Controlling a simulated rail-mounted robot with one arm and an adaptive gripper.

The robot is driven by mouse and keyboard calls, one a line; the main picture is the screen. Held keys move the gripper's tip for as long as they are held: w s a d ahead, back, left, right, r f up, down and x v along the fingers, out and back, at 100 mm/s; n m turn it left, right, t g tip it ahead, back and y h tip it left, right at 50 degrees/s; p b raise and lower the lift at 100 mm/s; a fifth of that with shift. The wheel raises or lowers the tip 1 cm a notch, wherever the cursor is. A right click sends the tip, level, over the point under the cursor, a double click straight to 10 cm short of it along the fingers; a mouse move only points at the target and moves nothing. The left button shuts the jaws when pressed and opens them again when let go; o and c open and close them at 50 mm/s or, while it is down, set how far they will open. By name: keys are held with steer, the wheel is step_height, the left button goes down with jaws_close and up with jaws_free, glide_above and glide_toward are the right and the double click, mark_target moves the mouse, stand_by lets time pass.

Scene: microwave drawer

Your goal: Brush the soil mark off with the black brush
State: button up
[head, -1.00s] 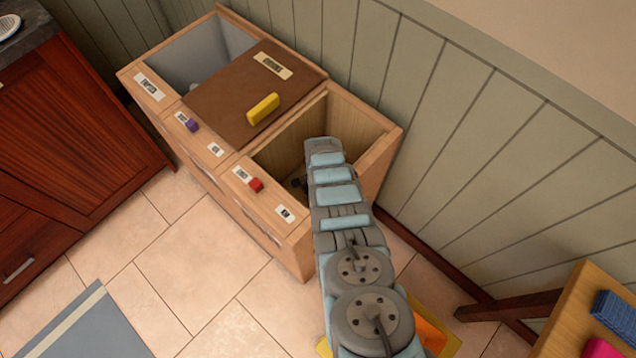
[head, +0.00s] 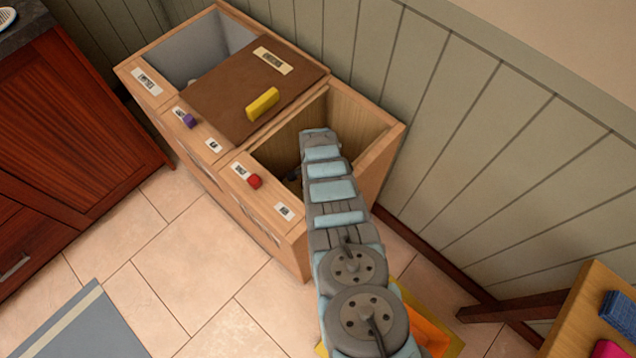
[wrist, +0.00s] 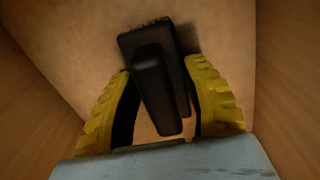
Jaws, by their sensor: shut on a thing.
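In the wrist view the black brush (wrist: 150,45) is between the yellow fingers of my gripper (wrist: 160,105), which is shut on its handle. The brush head points away from me, over a pale brown surface at the bottom of a wooden bin. In the head view my arm reaches down into the open right bin (head: 372,135), and my gripper is mostly hidden inside it. I cannot tell whether the brush touches the bottom. No soil mark can be made out; it may be hidden under the brush.
Wooden walls stand close on both sides in the wrist view. A brown lid (head: 235,95) with a yellow handle (head: 262,104) covers the middle bin. A grey-lined bin (head: 200,50) is open at left. A red knob (head: 255,181) and a purple knob (head: 189,121) sit on the front ledge.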

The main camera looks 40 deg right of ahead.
steer(key=shift+w+a+b, duration=0.1)
steer(key=shift+w+b, duration=1.25)
steer(key=shift+w+r, duration=0.2)
steer(key=shift+w, duration=0.15)
steer(key=shift+s+f+p, duration=0.2)
steer(key=shift+s+p, duration=1.75)
steer(key=shift+s, duration=0.1)
steer(key=shift+s, duration=0.1)
steer(key=shift+s+p, duration=0.9)
steer(key=shift+p, duration=0.1)
steer(key=shift+w+f+b, duration=0.1)
steer(key=shift+w+b, duration=0.35)
steer(key=shift+b, duration=0.15)
steer(key=shift+w+r+b, duration=0.2)
steer(key=shift+w+b, duration=0.25)
steer(key=shift+w, duration=0.2)
steer(key=shift+w+f+b, duration=0.2)
steer(key=shift+w+b, duration=0.2)
steer(key=shift+b, duration=0.25)
steer(key=shift+w+b, duration=0.55)
steer(key=shift+b, duration=0.1)
